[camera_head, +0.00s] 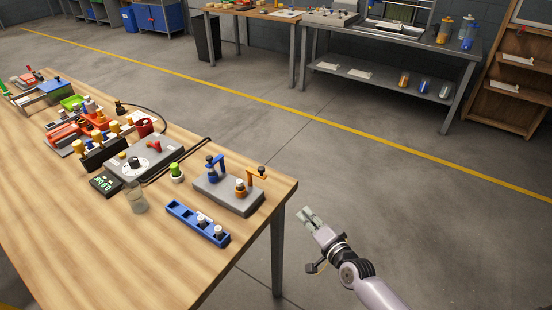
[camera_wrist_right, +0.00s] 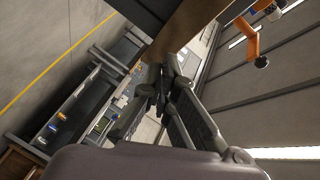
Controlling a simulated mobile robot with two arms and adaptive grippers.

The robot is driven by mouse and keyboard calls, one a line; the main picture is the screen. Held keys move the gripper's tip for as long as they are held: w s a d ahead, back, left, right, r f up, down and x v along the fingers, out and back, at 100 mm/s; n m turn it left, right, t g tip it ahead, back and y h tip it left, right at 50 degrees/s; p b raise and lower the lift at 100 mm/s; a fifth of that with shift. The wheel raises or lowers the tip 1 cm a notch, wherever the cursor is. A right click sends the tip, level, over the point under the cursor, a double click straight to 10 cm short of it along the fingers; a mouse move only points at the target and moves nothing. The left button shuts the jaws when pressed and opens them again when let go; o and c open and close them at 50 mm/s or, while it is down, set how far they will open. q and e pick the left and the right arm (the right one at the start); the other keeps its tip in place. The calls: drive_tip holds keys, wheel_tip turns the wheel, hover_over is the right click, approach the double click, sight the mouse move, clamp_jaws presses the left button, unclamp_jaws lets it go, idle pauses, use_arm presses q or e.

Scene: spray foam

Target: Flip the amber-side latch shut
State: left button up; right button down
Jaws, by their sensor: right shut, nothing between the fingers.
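A grey block (camera_head: 229,196) lies near the right end of the wooden table. Its amber-side latch (camera_head: 249,180) is an orange bent lever with a black knob, standing raised above the block. The orange lever also shows at the upper right of the right wrist view (camera_wrist_right: 249,40). A similar blue latch (camera_head: 216,170) stands on the block's left part. My right gripper (camera_head: 307,215) is shut and empty, off the table's right edge, apart from the block and to the right of the latch. Its fingers (camera_wrist_right: 160,88) show in the wrist view. My left gripper is out of view.
A blue tray (camera_head: 196,223) with small pegs lies in front of the block. A green-capped bottle (camera_head: 176,172), a clear cup (camera_head: 137,202) and a grey dial box (camera_head: 143,160) stand to the left. The floor (camera_head: 390,190) right of the table is clear.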

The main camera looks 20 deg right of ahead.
wheel_tip(320, 180, up, 13)
drive_tip(key=w+a+m+t+y, duration=0.1)
drive_tip(key=m+t, duration=0.1)
drive_tip(key=shift+w+t+p, duration=0.3)
drive_tip(key=shift+p, duration=0.05)
drive_tip(key=shift+w, duration=0.15)
drive_tip(key=w+a+p, duration=0.3)
drive_tip(key=w+a, duration=0.2)
drive_tip(key=w, duration=0.2)
drive_tip(key=shift+w+a+f, duration=0.15)
drive_tip(key=shift+w, duration=0.15)
drive_tip(key=shift+m, duration=0.3)
